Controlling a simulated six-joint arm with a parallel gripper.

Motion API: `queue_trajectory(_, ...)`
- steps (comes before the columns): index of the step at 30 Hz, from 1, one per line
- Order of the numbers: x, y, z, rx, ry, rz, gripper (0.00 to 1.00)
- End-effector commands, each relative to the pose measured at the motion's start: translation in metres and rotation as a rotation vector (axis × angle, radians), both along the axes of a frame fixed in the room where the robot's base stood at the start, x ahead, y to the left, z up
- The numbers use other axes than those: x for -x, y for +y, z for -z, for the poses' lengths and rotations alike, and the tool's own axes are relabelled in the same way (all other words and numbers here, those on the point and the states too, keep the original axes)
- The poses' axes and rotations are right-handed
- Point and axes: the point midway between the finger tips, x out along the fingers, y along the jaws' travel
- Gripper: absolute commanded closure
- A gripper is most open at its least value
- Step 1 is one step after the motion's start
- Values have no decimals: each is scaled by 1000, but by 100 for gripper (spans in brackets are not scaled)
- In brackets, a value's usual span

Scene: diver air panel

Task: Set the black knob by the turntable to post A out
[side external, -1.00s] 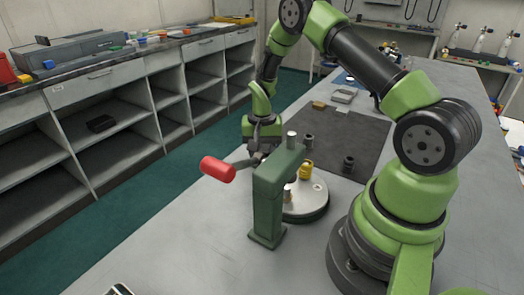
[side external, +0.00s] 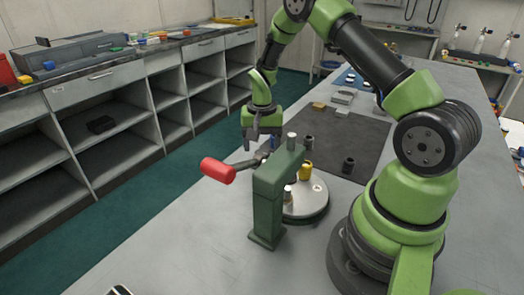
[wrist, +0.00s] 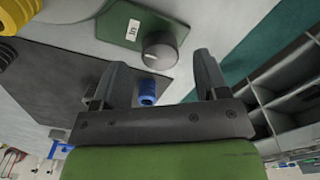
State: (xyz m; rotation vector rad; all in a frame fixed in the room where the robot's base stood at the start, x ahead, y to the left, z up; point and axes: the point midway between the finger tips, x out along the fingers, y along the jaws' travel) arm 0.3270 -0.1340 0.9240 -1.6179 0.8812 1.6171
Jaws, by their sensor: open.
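In the wrist view the dark round knob (wrist: 160,50) sits on a green plate (wrist: 119,24). A small white label (wrist: 132,30) beside it is turned over in the picture and seems to read "In". I cannot make out the knob's pointer. My gripper (wrist: 161,59) is open, its two fingers apart on either side of the knob in the picture, with nothing between them. In the side view my gripper (side external: 263,145) hangs beyond the green post (side external: 267,210); the knob cannot be made out there. The round turntable (side external: 308,208) stands just right of the post.
A red handle (side external: 217,170) sticks out left of the post, near my gripper. A yellow ribbed part (side external: 305,171) stands at the turntable; a blue ribbed part (wrist: 148,92) shows beyond the knob. Dark cylinders (side external: 348,164) stand on the black mat (side external: 345,136).

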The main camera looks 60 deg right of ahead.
Motion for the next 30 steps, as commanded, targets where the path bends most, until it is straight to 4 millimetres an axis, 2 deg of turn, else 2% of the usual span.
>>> queue_trajectory(1, -1, 0, -12, 2, -6, 0, 33)
queue_trajectory(6, -1, 0, -45, 1, -4, 1, 33)
queue_trajectory(10, 0, 0, -62, 1, -2, 0, 33)
queue_trajectory(25, 0, 2, -76, 2, -8, -7, 33)
queue_trajectory(28, 1, 12, -97, 6, -43, -38, 33)
queue_trajectory(30, 4, 24, -121, 12, -85, -73, 33)
